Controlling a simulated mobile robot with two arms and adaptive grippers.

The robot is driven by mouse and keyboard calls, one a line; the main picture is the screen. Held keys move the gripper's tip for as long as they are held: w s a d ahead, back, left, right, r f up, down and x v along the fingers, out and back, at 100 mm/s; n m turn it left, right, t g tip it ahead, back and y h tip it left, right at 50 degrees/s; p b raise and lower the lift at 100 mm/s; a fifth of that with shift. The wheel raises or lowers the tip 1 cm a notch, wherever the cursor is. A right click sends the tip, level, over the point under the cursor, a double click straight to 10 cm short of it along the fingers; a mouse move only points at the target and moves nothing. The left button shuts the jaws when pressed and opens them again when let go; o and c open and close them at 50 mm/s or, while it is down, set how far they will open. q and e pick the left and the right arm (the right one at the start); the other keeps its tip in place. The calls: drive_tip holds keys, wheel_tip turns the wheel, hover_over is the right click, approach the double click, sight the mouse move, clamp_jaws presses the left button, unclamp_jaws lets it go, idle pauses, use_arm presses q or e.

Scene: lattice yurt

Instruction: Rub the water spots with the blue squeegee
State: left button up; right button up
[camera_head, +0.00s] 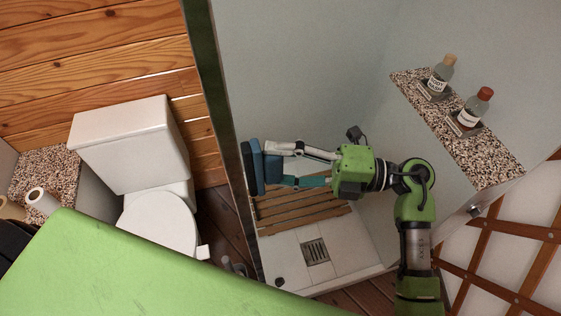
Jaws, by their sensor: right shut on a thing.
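The blue squeegee (272,168) is in my right gripper (283,165), its darker edge (249,168) turned to the left. The gripper's two fingers are shut on it, one above and one below it in the picture. The squeegee is at the dark-edged upright panel (206,75) on the left side of the shower stall; I cannot tell whether it touches the panel. I cannot make out any water spots. My left gripper is out of view.
A slatted wooden mat (305,207) and a drain grate (315,251) are on the stall floor. A speckled shelf (492,158) holds two bottles, one tan-capped (441,76) and one red-capped (474,108). A white toilet (130,140) stands left of the panel.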

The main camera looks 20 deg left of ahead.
drive_tip(key=shift+s+a, duration=0.5)
drive_tip(key=shift+a, duration=0.15)
drive_tip(key=shift+w+a+f+b, duration=0.1)
drive_tip(key=shift+w+a+b, duration=0.2)
drive_tip(key=shift+w, duration=0.3)
drive_tip(key=shift+w+a+b, duration=0.2)
drive_tip(key=shift+w+a, duration=0.15)
drive_tip(key=shift+w, duration=0.2)
drive_tip(key=w+a+b, duration=0.4)
drive_tip(key=w, duration=0.2)
drive_tip(key=shift+w+a, duration=0.4)
